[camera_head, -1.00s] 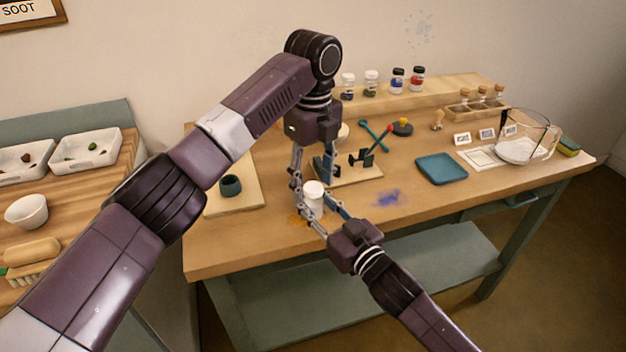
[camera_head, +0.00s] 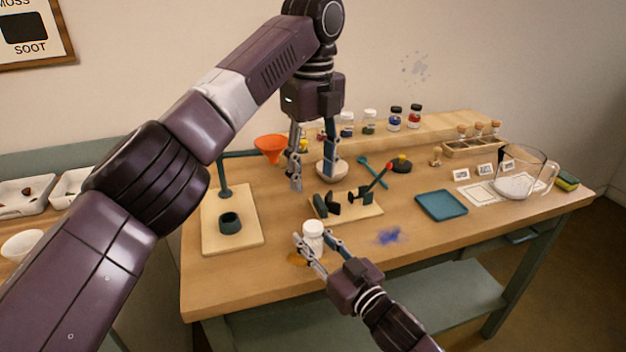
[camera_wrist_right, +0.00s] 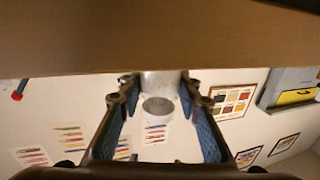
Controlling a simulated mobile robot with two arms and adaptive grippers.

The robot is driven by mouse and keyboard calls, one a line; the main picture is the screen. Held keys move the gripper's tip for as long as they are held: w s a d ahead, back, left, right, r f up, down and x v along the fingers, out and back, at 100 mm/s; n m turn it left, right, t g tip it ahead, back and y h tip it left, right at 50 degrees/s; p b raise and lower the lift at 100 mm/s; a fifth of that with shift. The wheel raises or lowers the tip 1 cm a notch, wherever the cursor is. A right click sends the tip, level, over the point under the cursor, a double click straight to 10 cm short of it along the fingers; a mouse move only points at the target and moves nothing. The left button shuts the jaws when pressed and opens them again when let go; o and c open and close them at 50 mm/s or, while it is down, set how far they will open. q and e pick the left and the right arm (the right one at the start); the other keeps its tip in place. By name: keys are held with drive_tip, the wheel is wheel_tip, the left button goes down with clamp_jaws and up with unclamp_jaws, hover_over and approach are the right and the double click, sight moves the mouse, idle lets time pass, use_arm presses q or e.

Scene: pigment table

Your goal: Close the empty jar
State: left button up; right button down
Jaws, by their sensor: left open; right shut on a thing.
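The jar (camera_head: 313,243) stands upright near the front edge of the table, with a white lid (camera_head: 313,227) on its top. My right gripper (camera_head: 312,238) is shut on the jar, one finger on each side. The jar also shows between the fingers in the right wrist view (camera_wrist_right: 160,84). I cannot tell how tightly the lid sits. My left gripper (camera_head: 312,180) is open and empty, raised above and behind the jar, in front of a pale bowl (camera_head: 333,171).
A clamp stand with a red-knobbed lever (camera_head: 375,185) is just behind the jar. A funnel stand (camera_head: 228,190) is at the left. A teal tray (camera_head: 441,205) and a glass pitcher (camera_head: 522,175) are at the right. Pigment jars (camera_head: 395,118) line the back shelf.

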drive_tip(key=c, duration=1.3)
unclamp_jaws()
drive_tip(key=v, duration=1.2)
drive_tip(key=shift+f, duration=0.1)
